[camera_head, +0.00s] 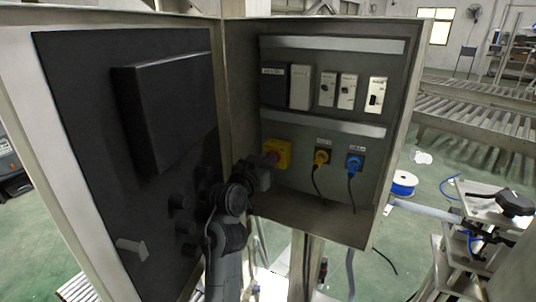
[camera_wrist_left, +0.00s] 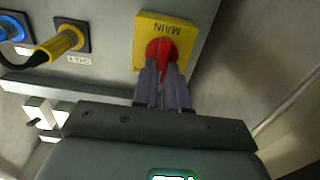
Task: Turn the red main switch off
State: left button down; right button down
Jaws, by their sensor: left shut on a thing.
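The red main switch (camera_wrist_left: 162,48) is a round red knob on a yellow plate (camera_wrist_left: 185,31) marked MAIN, upside down in the left wrist view. In the head view the yellow plate (camera_head: 284,152) sits at the lower left inside the open cabinet, with the red knob partly hidden by my gripper. My left gripper (camera_wrist_left: 162,72) is shut on the red knob. It also shows in the head view (camera_head: 267,162), reaching in from below. The exact angle of the knob is hard to tell behind the fingers. My right gripper is not in view.
A yellow plug (camera_head: 321,157) and a blue plug (camera_head: 354,162) with hanging cables sit right of the switch. Breakers (camera_head: 328,89) line the row above. The open cabinet door (camera_head: 90,130) stands close on the left of my arm. The cabinet's side wall is near the switch.

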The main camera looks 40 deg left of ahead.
pick_arm(q)
jog(key=n+p, duration=0.1)
jog(key=n, duration=0.2)
jog(key=n+p, duration=0.1)
jog(key=n, duration=0.1)
jog(key=n+p, duration=0.1)
jog(key=n, duration=0.2)
jog(key=shift+a+f+n, duration=0.2)
jog(key=shift+a+n, duration=0.1)
jog(key=shift+a, duration=0.1)
jog(key=shift+p, duration=0.3)
jog(key=c, duration=1.2)
grip_release()
jog(key=shift+o, duration=0.2)
jog(key=shift+s, duration=0.1)
